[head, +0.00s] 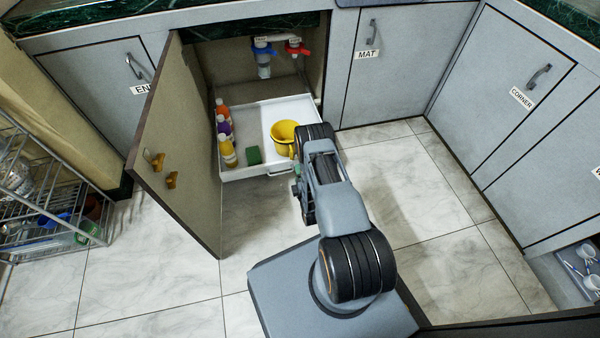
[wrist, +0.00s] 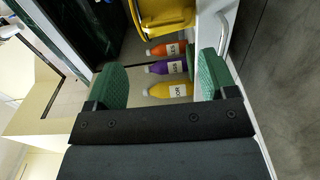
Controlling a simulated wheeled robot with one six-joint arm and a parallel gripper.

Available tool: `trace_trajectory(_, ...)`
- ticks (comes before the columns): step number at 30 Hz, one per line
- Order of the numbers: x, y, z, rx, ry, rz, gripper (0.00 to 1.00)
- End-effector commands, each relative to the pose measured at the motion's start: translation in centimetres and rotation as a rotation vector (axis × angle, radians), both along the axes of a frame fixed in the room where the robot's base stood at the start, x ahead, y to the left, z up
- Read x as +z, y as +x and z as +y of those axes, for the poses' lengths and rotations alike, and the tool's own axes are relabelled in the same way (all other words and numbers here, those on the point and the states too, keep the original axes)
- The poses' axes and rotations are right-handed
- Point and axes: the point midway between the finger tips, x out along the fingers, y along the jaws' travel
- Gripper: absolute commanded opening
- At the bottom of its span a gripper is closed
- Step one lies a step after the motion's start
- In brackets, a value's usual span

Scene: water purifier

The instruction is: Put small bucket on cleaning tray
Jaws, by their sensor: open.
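The small yellow bucket (head: 283,139) stands in the front right part of the white cleaning tray (head: 236,175), which is pulled out of the cabinet under the sink. My arm covers the bucket's right edge in the head view. In the wrist view the bucket (wrist: 168,14) shows at the top, cut off by the frame edge. My gripper (head: 296,180) is by the tray's front right corner. In the wrist view my gripper (wrist: 161,78) has its green fingertips wide apart with nothing held between them; the bucket lies beyond them.
An orange bottle (head: 222,110), a purple bottle (head: 224,129) and a yellow bottle (head: 229,154) stand along the tray's left side. A green sponge (head: 254,155) lies near its front. The open cabinet door (head: 180,140) borders the left. A wire rack (head: 45,200) stands far left.

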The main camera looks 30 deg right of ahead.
Motion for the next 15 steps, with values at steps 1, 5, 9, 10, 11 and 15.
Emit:
trace_trajectory(1, 0.5, 0.3, 0.0, 0.002, 0.011, 0.002, 0.78)
trace_trajectory(5, 2.8, 2.9, 0.0, 0.011, 0.098, 0.049, 0.78)
trace_trajectory(9, 7.6, 6.9, 0.4, 0.006, 0.283, 0.159, 0.78)
trace_trajectory(10, 8.9, 7.6, 0.6, 0.001, 0.329, 0.187, 0.78)
trace_trajectory(11, 10.1, 8.1, 0.8, -0.008, 0.376, 0.217, 0.78)
trace_trajectory(15, 16.1, 8.9, 2.1, -0.067, 0.59, 0.354, 0.78)
